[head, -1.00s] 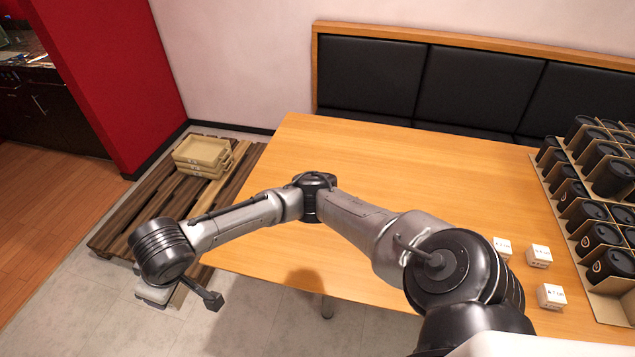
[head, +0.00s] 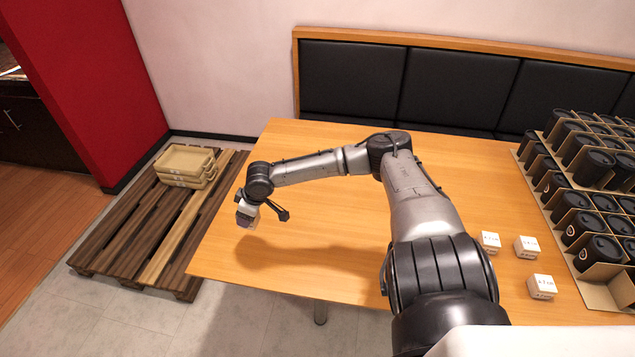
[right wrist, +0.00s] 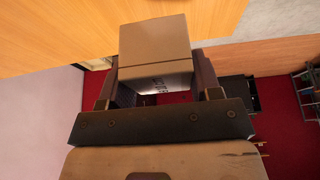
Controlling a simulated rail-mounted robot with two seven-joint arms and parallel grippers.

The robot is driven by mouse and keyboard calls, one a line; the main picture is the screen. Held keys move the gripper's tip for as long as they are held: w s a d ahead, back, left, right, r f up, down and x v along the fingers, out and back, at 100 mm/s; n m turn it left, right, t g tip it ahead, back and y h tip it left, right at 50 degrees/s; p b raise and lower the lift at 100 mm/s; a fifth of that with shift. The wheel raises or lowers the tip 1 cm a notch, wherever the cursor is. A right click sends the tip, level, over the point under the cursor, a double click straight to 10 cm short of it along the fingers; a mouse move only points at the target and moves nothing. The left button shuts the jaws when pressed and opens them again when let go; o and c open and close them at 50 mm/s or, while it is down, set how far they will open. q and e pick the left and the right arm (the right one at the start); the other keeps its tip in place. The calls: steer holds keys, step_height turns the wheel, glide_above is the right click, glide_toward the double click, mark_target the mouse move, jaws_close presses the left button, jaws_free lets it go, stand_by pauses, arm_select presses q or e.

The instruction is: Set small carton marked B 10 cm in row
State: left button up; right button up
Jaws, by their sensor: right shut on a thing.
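My right gripper (head: 245,217) is shut on a small carton, over the table near its left edge. The right wrist view shows the carton (right wrist: 156,48) between the two fingers, with dark print on the face turned to the camera; the print is too skewed to read. In the head view the carton is small and mostly hidden by the gripper. Three small white cartons with print stand at the table's right: a back left one (head: 489,241), a back right one (head: 526,247) and a front one (head: 541,287). My left gripper is not in view.
The wooden table (head: 330,215) is clear across its middle and left. A cardboard holder with several black lidded cups (head: 604,250) stands at the right. A pallet (head: 130,235) with stacked beige trays (head: 185,164) is on the floor at left. A black bench (head: 350,85) runs behind.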

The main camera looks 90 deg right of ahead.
steer(key=d, duration=0.1)
steer(key=d+b, duration=0.1)
steer(key=shift+w+d+f, duration=0.1)
steer(key=shift+w+d, duration=0.1)
steer(key=shift+d, duration=0.2)
steer(key=w+a+f+b, duration=0.1)
steer(key=w+f, duration=0.1)
steer(key=w, duration=0.1)
steer(key=w+a+f+b, duration=0.1)
steer(key=w+f+b, duration=0.1)
steer(key=w, duration=0.1)
steer(key=w+a+f+b, duration=0.1)
steer(key=w+f+b, duration=0.1)
steer(key=w, duration=0.1)
steer(key=shift+w+a, duration=0.2)
steer(key=shift+a, duration=0.1)
steer(key=shift+w+a+f, duration=0.15)
steer(key=shift+w, duration=0.25)
steer(key=shift+f+b, duration=1.05)
steer(key=shift+f, duration=1.05)
steer(key=shift+r, duration=0.1)
steer(key=o, duration=1)
steer(key=shift+c, duration=0.2)
